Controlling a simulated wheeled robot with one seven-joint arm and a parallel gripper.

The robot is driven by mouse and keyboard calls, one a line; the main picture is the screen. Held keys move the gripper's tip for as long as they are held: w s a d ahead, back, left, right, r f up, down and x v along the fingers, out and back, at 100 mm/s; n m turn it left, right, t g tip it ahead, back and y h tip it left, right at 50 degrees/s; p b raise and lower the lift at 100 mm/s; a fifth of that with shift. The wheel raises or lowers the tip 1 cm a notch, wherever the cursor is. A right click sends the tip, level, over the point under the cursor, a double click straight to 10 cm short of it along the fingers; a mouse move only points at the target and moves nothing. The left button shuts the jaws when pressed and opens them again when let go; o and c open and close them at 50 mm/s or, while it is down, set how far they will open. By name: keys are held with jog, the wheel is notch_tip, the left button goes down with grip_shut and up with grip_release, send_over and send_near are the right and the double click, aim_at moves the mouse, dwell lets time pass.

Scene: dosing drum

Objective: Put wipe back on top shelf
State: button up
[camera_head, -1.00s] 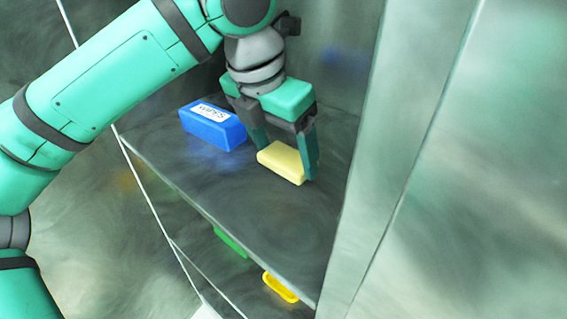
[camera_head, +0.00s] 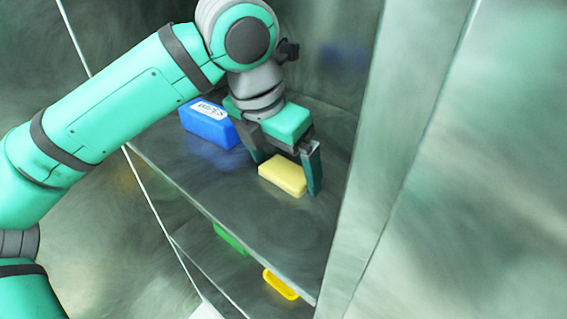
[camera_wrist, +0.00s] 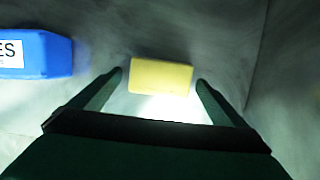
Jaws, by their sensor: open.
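The wipe is a pale yellow block (camera_head: 284,178) lying flat on the top shelf (camera_head: 220,192). It also shows in the wrist view (camera_wrist: 160,76), just beyond and between the fingertips. My gripper (camera_head: 286,172) is open over the shelf, with one finger at the right of the wipe and the other behind its left side. In the wrist view my gripper (camera_wrist: 160,82) shows a gap between each finger and the wipe. Nothing is held.
A blue box labelled WIPES (camera_head: 208,127) stands on the same shelf to the left; it also shows in the wrist view (camera_wrist: 36,54). A lower shelf holds a green item (camera_head: 231,239) and a yellow item (camera_head: 281,284). A metal wall (camera_head: 362,160) rises close on the right.

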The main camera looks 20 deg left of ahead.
jog(key=v, duration=0.7)
jog(key=shift+r, duration=0.3)
jog(key=shift+s, duration=0.2)
